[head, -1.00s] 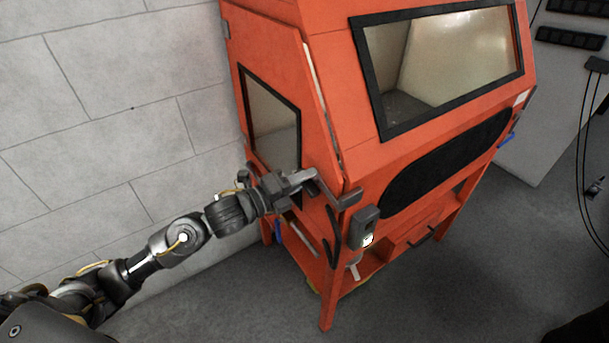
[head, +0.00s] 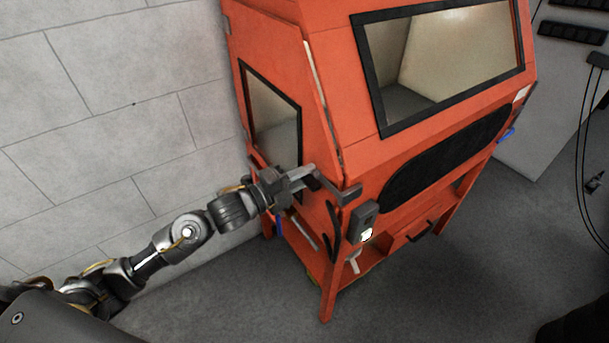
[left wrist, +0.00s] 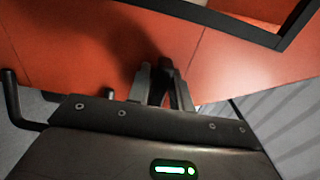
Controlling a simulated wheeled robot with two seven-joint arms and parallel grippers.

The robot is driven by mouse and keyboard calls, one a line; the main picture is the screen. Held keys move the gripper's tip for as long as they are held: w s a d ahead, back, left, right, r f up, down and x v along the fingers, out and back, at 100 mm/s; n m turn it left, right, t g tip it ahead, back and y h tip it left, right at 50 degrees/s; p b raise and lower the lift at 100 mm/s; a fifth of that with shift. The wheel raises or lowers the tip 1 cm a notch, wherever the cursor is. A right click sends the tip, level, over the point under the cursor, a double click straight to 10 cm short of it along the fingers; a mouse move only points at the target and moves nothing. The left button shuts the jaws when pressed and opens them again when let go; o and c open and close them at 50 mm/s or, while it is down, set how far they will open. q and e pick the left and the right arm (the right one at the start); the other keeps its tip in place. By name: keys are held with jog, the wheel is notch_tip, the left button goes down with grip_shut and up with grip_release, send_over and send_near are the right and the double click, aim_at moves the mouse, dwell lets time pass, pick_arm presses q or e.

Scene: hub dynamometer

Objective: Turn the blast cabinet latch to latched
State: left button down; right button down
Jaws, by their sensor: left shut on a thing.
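The blast cabinet (head: 400,168) is orange, with dark-framed windows. Its latch is a small dark piece (left wrist: 166,70) at the near left corner of the cabinet, mostly hidden by the gripper fingers. My left gripper (head: 312,178) reaches in from the left and is shut on the latch, close against the orange side panel. In the left wrist view, the two fingers (left wrist: 163,88) stand close together with the dark piece between them. Whether the latch stands at latched cannot be read. My right gripper is not in view.
A dark grey bracket (head: 350,194) juts from the cabinet corner beside the gripper. A switch box (head: 363,222) with a lit spot hangs below it. A pale block wall (head: 100,120) stands left of the cabinet. The grey floor (head: 450,290) in front is clear.

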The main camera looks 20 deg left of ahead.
pick_arm(q)
jog(key=c, duration=1.3)
grip_release()
jog(key=shift+s+a+f, duration=0.15)
jog(key=shift+s+a, duration=0.2)
jog(key=shift+s, duration=0.05)
jog(key=b+v, duration=0.3)
jog(key=v, duration=0.6)
jog(key=shift+s+a, duration=0.2)
jog(key=shift+s, duration=0.15)
